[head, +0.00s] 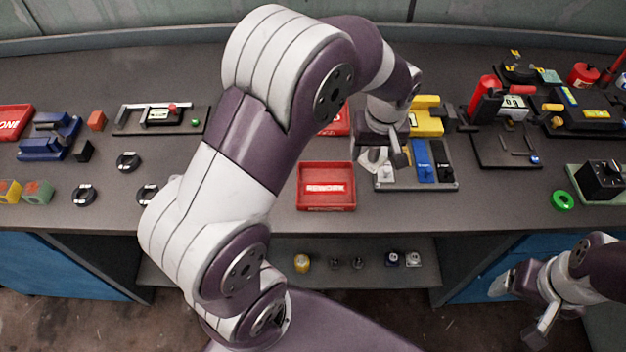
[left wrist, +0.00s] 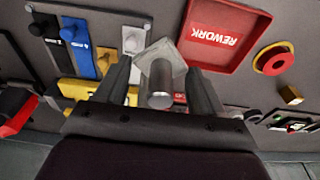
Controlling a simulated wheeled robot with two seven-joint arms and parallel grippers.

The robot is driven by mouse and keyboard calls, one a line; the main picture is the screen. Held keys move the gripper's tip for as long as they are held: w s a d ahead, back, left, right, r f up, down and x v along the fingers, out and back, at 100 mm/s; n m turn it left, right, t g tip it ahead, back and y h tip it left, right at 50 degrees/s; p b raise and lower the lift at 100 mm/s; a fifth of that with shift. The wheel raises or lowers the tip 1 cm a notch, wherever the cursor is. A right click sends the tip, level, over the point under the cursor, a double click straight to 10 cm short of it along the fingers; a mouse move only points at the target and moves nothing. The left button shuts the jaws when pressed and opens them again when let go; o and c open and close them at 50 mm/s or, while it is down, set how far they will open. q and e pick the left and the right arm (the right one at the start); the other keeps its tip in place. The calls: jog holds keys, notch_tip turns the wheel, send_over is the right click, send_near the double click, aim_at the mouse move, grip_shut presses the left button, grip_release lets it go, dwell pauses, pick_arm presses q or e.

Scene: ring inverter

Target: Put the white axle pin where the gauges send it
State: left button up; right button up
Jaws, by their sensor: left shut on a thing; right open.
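My left gripper (head: 385,158) is shut on a pale grey-white part, taken as the white axle pin (left wrist: 161,85), with a round stem and a squarish head. It is held between both fingers in the left wrist view (left wrist: 162,95). The gripper is above a grey rack with white (head: 386,174), blue (head: 421,166) and black (head: 442,163) lanes, near its white side. Gauge stations with small displays stand at the left (head: 162,115) and back right (head: 515,101); their readings are too small to read. My right gripper (head: 518,310) is open and empty at the lower right.
A red REWORK tray (head: 327,206) lies left of the rack. Another red tray (head: 14,120) is at the far left. A yellow block (head: 427,118) stands behind the rack. Black rings (head: 84,194) and coloured blocks are at left. My left arm hides the middle bench.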

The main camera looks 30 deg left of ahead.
pick_arm(q)
send_over(325, 185)
jog(key=f, duration=0.3)
jog(key=f+p, duration=0.1)
jog(key=f, duration=0.1)
jog(key=shift+s+d, duration=0.15)
jog(key=shift+d, duration=0.1)
jog(key=shift+s+a+f, duration=0.1)
jog(key=shift+f, duration=0.2)
notch_tip(325, 185, down, 3)
jog(key=shift+f, duration=0.45)
jog(key=shift+f, duration=0.15)
jog(key=o, duration=1.3)
